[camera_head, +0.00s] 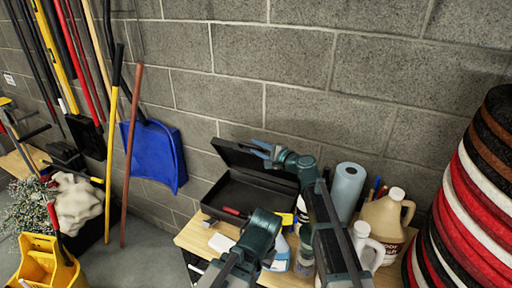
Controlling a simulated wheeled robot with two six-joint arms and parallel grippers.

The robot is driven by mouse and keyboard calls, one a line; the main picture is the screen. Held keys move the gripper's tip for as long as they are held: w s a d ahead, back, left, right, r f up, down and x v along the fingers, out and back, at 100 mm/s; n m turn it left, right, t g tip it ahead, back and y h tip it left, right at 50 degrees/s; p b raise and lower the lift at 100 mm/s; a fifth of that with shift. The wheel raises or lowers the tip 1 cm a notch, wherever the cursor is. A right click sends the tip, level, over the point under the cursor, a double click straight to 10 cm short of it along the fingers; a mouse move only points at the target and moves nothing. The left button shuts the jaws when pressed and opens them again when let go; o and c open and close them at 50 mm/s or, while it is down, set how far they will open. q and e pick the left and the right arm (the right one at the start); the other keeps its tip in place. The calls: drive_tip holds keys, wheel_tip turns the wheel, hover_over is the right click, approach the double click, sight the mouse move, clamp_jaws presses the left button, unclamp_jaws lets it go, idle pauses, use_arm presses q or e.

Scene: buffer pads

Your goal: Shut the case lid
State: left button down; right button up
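The black case (243,193) sits on a wooden table against the block wall, with its inside showing. Its lid (235,154) stands raised at the back, tilted up. My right gripper (261,149) is at the right part of the lid, overlapping it in the picture. I cannot tell whether it touches the lid or whether its fingers are open. My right arm crosses the case's right end and hides part of it. My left arm comes up from the bottom in front of the case.
A red-handled tool (235,212) lies by the case front. A blue paper roll (346,191), a beige jug (385,217) and a white bottle (367,246) stand to the right. Stacked round pads (468,210) rise at far right.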

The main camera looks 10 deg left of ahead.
drive_tip(key=p+v, duration=0.1)
drive_tip(key=v, duration=1.2)
drive_tip(key=shift+p, duration=0.3)
